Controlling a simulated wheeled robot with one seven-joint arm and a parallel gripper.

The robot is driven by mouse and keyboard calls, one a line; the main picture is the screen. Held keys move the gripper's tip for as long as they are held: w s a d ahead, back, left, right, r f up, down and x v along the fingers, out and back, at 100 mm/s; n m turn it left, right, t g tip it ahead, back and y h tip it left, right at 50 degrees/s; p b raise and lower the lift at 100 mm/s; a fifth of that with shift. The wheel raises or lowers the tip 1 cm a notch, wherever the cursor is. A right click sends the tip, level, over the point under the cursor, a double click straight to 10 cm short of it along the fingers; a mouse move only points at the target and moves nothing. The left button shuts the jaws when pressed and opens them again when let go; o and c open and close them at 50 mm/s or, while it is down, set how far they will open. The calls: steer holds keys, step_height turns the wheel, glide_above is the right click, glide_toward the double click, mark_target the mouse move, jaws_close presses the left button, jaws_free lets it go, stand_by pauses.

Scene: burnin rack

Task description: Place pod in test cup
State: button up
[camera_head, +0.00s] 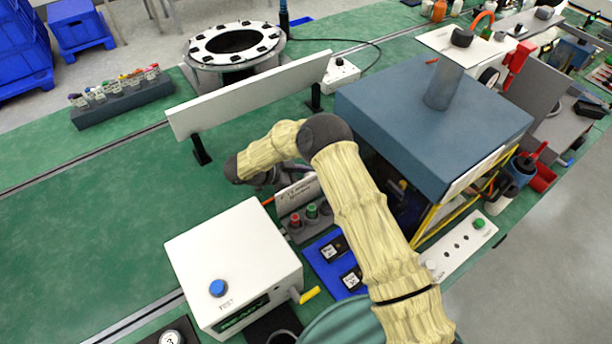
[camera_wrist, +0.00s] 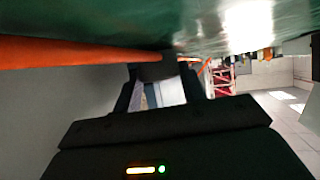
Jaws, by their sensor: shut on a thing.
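My gripper (camera_wrist: 158,82) is shut on a small dark block, the pod (camera_wrist: 156,67), seen between the fingertips in the wrist view. The pod's face and label cannot be made out. In the head view my gripper is mostly hidden beyond my bent arm, over the green bench behind the white TEST box. The white TEST box (camera_head: 232,262) has a blue button and a yellow-ended lever. A dark round cup (camera_head: 283,337), which looks like the test cup, is partly cut off at the bottom edge, in front of the box. My gripper is well apart from it.
A blue mat (camera_head: 318,262) with black labelled pods lies right of the box. Beside it is a grey block (camera_head: 305,228) with red and green knobs. A white upright panel (camera_head: 250,95) and a blue-topped chamber (camera_head: 435,105) stand close to my arm.

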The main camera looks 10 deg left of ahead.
steer(key=o, duration=0.7)
steer(key=shift+f, duration=0.1)
steer(key=shift+w+d, duration=0.1)
steer(key=shift+w, duration=0.05)
steer(key=b+v, duration=0.2)
steer(key=v, duration=1)
